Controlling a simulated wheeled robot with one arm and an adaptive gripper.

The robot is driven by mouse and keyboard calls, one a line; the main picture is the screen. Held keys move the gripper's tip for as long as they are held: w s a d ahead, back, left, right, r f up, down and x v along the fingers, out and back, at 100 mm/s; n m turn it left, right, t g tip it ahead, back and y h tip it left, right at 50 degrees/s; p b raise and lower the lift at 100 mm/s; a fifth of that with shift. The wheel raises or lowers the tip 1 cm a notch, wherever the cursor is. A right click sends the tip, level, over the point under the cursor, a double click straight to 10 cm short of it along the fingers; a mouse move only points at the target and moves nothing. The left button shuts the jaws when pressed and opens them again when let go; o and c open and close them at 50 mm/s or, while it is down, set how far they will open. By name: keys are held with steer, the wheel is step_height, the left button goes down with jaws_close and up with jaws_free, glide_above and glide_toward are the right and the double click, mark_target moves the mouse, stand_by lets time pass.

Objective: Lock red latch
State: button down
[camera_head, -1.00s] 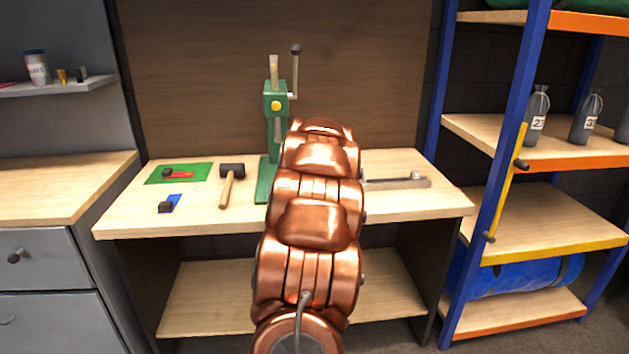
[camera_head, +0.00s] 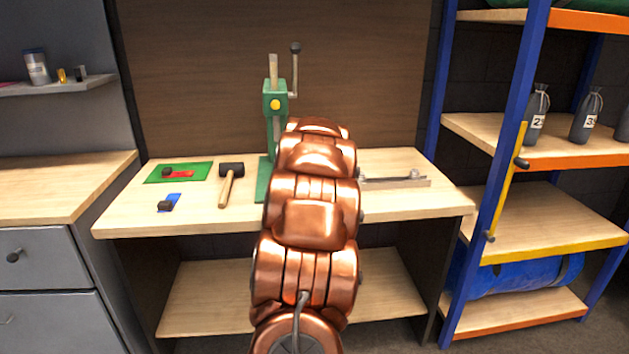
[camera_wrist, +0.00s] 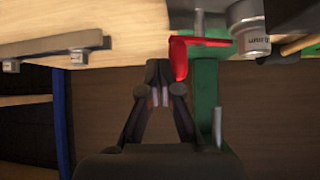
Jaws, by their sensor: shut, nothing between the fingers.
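A red L-shaped latch (camera_wrist: 179,58) shows in the wrist view, in front of or on the green press (camera_wrist: 205,95); I cannot tell which. My gripper (camera_wrist: 160,80) is shut and empty, with its tips just beside the lower end of the red piece. I cannot tell whether they touch. In the head view my arm hides the gripper and part of the green press (camera_head: 275,103). Another small red piece with a dark knob (camera_head: 180,174) lies on the green mat (camera_head: 200,167) at the table's left.
A mallet (camera_head: 229,185) and a blue piece with a black block (camera_head: 169,203) lie left of the press. A metal bar (camera_head: 395,181) lies on the table's right. A blue-framed shelf (camera_head: 510,110) stands to the right, and grey drawers (camera_head: 55,260) to the left.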

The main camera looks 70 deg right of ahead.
steer(key=shift+w+a, duration=0.2)
steer(key=shift+w, duration=0.45)
steer(key=shift+s, duration=0.1)
steer(key=shift+a+f+b, duration=0.15)
steer(key=shift+a+b, duration=0.4)
steer(key=shift+b, duration=0.2)
steer(key=a+b, duration=0.2)
steer(key=a, duration=0.1)
steer(key=shift+w, duration=0.3)
steer(key=a+r, duration=0.7)
steer(key=shift+w+a, duration=0.15)
steer(key=shift+w, duration=0.15)
